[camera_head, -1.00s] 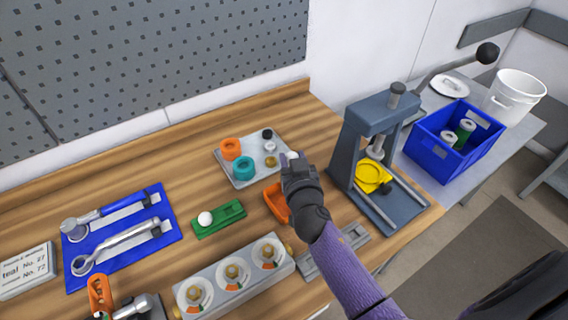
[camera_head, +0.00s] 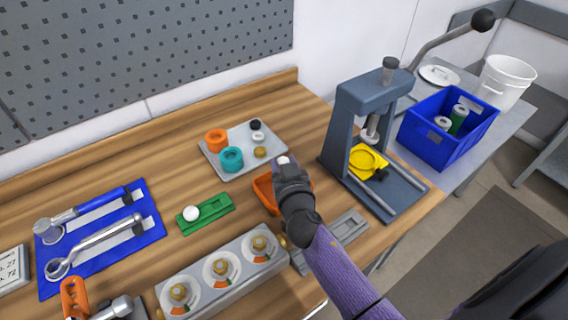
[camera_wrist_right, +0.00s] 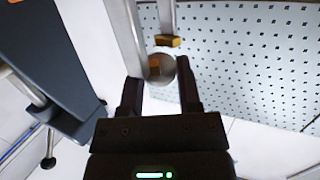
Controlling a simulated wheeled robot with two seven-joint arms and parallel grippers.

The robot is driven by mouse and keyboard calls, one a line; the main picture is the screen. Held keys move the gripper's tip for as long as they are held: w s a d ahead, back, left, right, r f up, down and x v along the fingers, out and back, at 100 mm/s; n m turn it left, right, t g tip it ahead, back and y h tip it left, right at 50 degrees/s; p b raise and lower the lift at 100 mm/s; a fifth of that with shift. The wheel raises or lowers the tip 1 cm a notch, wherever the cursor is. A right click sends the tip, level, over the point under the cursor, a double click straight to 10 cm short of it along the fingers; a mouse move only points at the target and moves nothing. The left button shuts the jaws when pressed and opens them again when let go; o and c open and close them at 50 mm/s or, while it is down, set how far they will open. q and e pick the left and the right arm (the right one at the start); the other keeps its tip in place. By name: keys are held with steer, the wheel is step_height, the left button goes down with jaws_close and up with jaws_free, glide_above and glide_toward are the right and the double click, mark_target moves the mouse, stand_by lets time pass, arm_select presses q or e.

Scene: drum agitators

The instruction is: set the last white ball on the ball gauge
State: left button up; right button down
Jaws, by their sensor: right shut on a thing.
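The ball gauge is the green block (camera_head: 218,212) on the bench. A white ball (camera_head: 191,213) sits at its left end; the recess to the right of it looks empty. My right gripper (camera_head: 281,166) is shut on another white ball (camera_head: 283,160), whose top shows between the fingertips. In the right wrist view this ball (camera_wrist_right: 161,68) looks grey at the tips of the fingers (camera_wrist_right: 161,90). The gripper is up and to the right of the gauge, over the far side of the orange tray (camera_head: 264,190), which it partly hides. My left gripper is out of view.
A light tray (camera_head: 207,161) with rings and small parts lies behind. The grey press (camera_head: 347,140) stands close on the right. A gauge box with several dials (camera_head: 196,306) is in front, and a blue tool mat (camera_head: 62,278) lies left. Wood between mat and gauge is clear.

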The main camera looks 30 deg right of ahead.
stand_by(0.3)
steer(key=shift+f+b, duration=0.25)
steer(key=shift+b, duration=0.05)
steer(key=shift+c, duration=1.1)
jaws_free()
step_height(320, 180, up, 10)
steer(key=p, duration=0.5)
steer(key=shift+r+p, duration=0.1)
steer(key=shift+p, duration=0.2)
